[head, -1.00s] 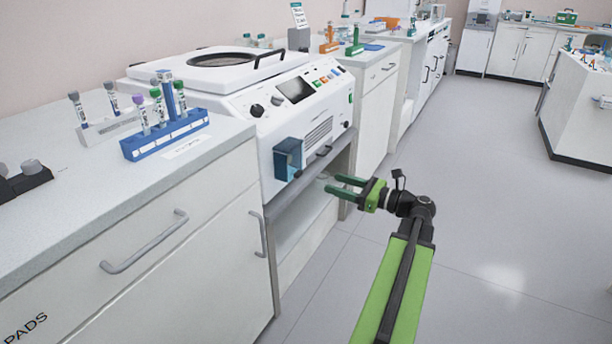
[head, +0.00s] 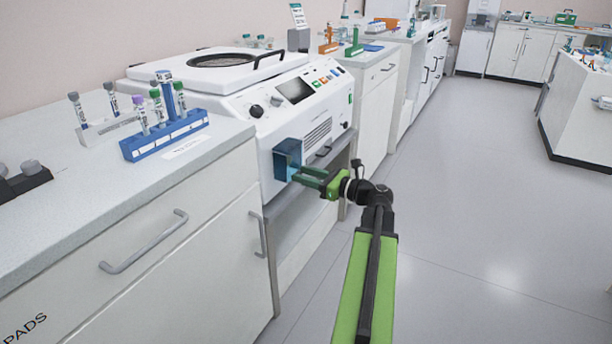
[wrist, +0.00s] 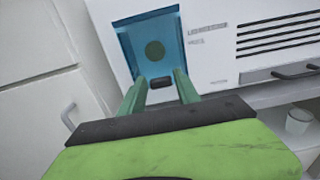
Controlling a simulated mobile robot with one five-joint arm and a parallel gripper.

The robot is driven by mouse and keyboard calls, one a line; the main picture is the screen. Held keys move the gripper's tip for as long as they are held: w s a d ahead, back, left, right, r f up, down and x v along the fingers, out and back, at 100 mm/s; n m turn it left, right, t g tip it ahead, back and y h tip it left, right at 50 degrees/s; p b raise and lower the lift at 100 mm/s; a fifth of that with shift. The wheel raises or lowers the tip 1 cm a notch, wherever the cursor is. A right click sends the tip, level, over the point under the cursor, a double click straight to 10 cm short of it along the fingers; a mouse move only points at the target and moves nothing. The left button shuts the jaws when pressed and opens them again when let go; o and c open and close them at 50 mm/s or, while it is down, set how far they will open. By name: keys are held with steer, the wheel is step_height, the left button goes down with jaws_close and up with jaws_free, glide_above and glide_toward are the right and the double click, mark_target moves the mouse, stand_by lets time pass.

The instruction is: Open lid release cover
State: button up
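The lid release cover is a clear blue box (head: 287,158) on the lower left of the white centrifuge's front. In the wrist view the blue cover (wrist: 150,45) lies straight ahead, with a round dull-coloured spot behind it and a small dark tab (wrist: 160,83) at its lower edge. My gripper (head: 298,173) reaches the cover's lower right in the head view. Its two green fingers (wrist: 160,84) are apart, one on each side of the dark tab. I cannot tell whether they touch it.
The white centrifuge (head: 225,95) has a dark handle (head: 323,151) right of the cover, also in the wrist view (wrist: 296,71). A blue tube rack (head: 165,137) stands on the left counter. An open shelf lies below the centrifuge. The floor to the right is clear.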

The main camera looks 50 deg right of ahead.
jaws_close()
stand_by(1.1)
